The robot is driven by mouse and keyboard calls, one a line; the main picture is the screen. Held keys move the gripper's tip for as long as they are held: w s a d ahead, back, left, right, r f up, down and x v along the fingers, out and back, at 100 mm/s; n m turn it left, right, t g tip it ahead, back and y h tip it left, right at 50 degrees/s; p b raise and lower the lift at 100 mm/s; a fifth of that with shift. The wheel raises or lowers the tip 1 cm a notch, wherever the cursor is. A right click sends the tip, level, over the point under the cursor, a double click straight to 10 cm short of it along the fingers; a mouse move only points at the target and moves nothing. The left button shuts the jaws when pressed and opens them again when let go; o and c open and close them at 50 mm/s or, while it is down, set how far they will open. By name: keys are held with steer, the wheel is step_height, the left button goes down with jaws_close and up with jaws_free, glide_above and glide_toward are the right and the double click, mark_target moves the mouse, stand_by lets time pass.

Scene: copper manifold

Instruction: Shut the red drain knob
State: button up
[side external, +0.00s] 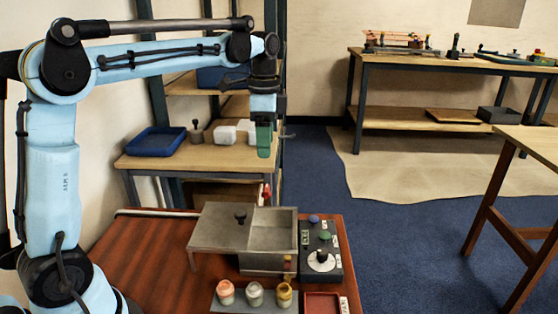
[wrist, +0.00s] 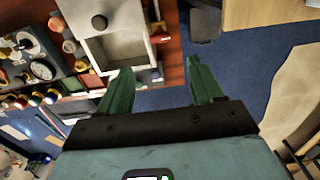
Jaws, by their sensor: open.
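My gripper (side external: 264,146) hangs with its green fingers downward, above and behind the grey box on the red-brown table in the side view. In the wrist view my gripper (wrist: 158,66) has its two green fingers wide apart with nothing between them. A copper-coloured assembly (side external: 395,40) stands on the far bench, well away from my gripper; its details are too small to read. I cannot make out for certain which red part is the drain knob. A small red part (side external: 266,192) shows beyond the table's back edge.
A grey box (side external: 221,232) with a black knob and open basin stands on the table; its basin (wrist: 118,48) is near my fingers in the wrist view. A control panel (side external: 333,268), several jars and a red tray (side external: 322,303) lie nearby. A shelf with a blue tray (side external: 156,141) stands behind.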

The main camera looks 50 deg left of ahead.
mark_target(266, 188)
step_height(266, 188, down, 12)
steer(key=shift+r, duration=0.2)
stand_by(0.4)
steer(key=c, duration=1.1)
steer(key=shift+o, duration=0.2)
